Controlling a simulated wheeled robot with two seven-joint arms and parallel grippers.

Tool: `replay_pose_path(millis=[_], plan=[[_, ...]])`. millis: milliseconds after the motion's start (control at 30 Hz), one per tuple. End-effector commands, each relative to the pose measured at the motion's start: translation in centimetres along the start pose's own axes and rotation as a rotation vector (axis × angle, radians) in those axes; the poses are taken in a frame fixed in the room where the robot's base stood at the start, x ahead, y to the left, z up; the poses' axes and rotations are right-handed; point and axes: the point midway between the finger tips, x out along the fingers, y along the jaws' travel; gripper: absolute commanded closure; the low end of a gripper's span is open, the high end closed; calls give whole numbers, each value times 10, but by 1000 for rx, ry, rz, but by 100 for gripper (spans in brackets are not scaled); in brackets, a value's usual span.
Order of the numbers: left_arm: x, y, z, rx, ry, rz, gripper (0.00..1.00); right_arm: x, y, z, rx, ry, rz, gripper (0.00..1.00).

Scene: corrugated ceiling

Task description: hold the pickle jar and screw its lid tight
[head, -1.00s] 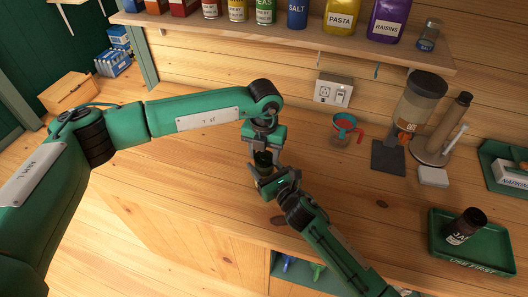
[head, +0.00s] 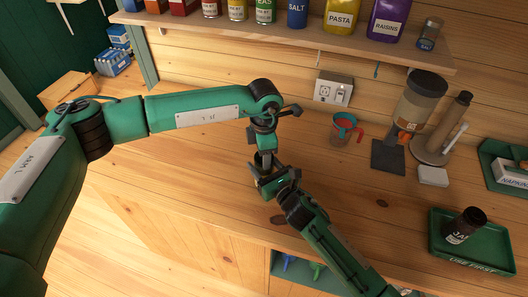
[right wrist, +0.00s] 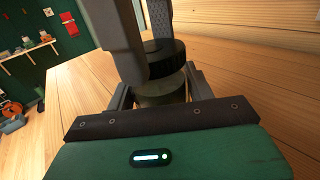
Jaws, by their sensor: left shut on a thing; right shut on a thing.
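The pickle jar (right wrist: 163,93) shows in the right wrist view as a dull greenish body with a ridged black lid (right wrist: 166,60) on top. My right gripper (head: 270,180) is shut around the jar's body, and its fingers show low on both sides of it in the right wrist view (right wrist: 162,92). My left gripper (head: 264,158) comes down from above and is shut on the lid; its grey fingers stand around the lid in the right wrist view (right wrist: 147,45). In the head view the grippers hide most of the jar. Whether the lid is fully tight cannot be seen.
A shelf (head: 290,37) with several containers runs above. The counter left of my grippers is clear.

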Motion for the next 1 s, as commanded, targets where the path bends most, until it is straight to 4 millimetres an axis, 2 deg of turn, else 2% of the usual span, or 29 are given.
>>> replay_pose_path(millis=[100, 133, 200, 233, 567, 900, 1000], plan=[[0, 1, 0, -5, 0, 2, 78, 0, 0, -1, 0, 1, 0, 100], [0, 1, 0, -6, 1, 2, 45, 0, 0, -1, 0, 1, 0, 100], [0, 1, 0, -6, 0, 1, 31, 0, 0, -1, 0, 1, 0, 100], [0, 1, 0, -7, 0, 1, 29, 0, 0, -1, 0, 1, 0, 100], [-3, 0, 0, -7, -1, 1, 29, 0, 0, -1, 0, 1, 0, 100], [-43, 1, 0, -8, -1, 2, 29, 0, 0, -1, 0, 1, 0, 100], [-46, 0, 0, -8, 0, 0, 29, 0, 0, -1, 0, 1, 0, 100]])
